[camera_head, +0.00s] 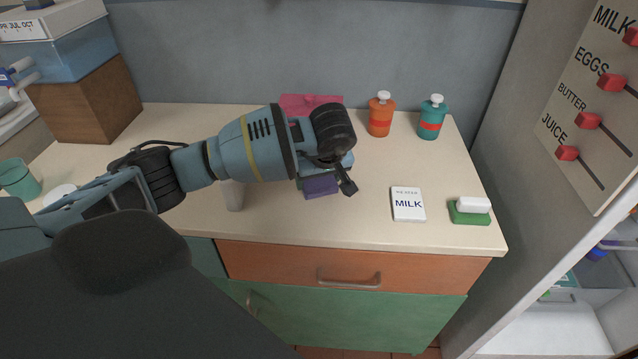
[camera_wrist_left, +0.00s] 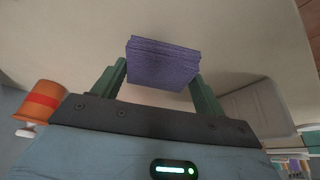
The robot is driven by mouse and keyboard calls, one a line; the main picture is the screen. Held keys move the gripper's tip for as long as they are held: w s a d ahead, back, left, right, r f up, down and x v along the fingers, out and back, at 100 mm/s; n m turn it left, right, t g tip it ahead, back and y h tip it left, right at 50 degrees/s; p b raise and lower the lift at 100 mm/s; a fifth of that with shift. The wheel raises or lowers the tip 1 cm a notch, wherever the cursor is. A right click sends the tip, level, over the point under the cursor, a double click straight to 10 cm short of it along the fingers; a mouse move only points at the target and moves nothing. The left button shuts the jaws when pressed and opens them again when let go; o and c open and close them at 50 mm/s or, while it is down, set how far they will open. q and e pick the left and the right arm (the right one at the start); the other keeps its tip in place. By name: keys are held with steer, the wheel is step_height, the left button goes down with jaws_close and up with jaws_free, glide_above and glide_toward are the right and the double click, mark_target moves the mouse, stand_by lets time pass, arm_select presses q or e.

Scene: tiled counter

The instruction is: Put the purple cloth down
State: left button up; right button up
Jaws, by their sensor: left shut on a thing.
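The purple cloth (camera_head: 320,186) is a small folded block below my left gripper (camera_head: 345,180), over the middle of the counter in the head view. In the left wrist view the cloth (camera_wrist_left: 162,64) sits between the two green fingers of my left gripper (camera_wrist_left: 160,82), which is shut on it. I cannot tell whether the cloth touches the counter. The arm and wrist hide part of the cloth in the head view. My right gripper is not in view.
A pink cloth-like item (camera_head: 308,103) lies behind my left wrist. Orange (camera_head: 381,115) and teal (camera_head: 431,118) bottles stand at the back right. A MILK card (camera_head: 408,204) and a green sponge holder (camera_head: 468,212) lie on the right. The counter (camera_head: 380,165) is clear between them.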

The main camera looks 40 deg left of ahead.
arm_select(q)
steer(key=shift+f, duration=1)
steer(key=shift+f, duration=0.2)
steer(key=o, duration=0.9)
steer(key=shift+d+r, duration=0.1)
steer(key=shift+r, duration=0.5)
steer(key=v, duration=1.1)
steer(key=shift+s+p, duration=0.1)
steer(key=shift+p, duration=0.25)
